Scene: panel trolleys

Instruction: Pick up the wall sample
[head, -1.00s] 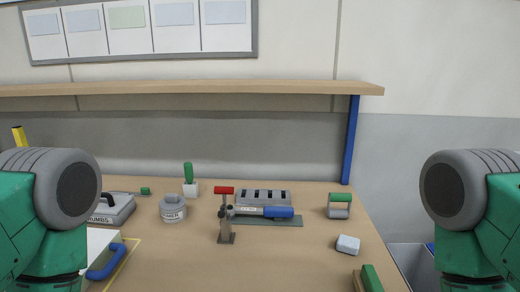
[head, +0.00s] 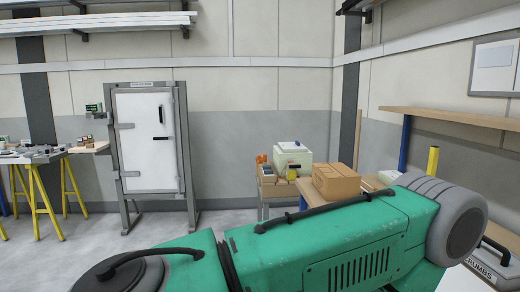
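I cannot pick out a wall sample for certain in the head view. A white panel door (head: 140,165) with a black handle and hinges stands upright in a grey frame (head: 184,150) against the back wall. A green arm link of mine with grey joints crosses the lower right foreground and hides part of the bench behind it. Neither of my grippers shows.
A small trolley (head: 268,190) carries a pale box (head: 291,154); a cardboard box (head: 336,181) sits to its right. A bench with yellow trestle legs (head: 72,190) stands far left. A grey case (head: 494,264) lies lower right.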

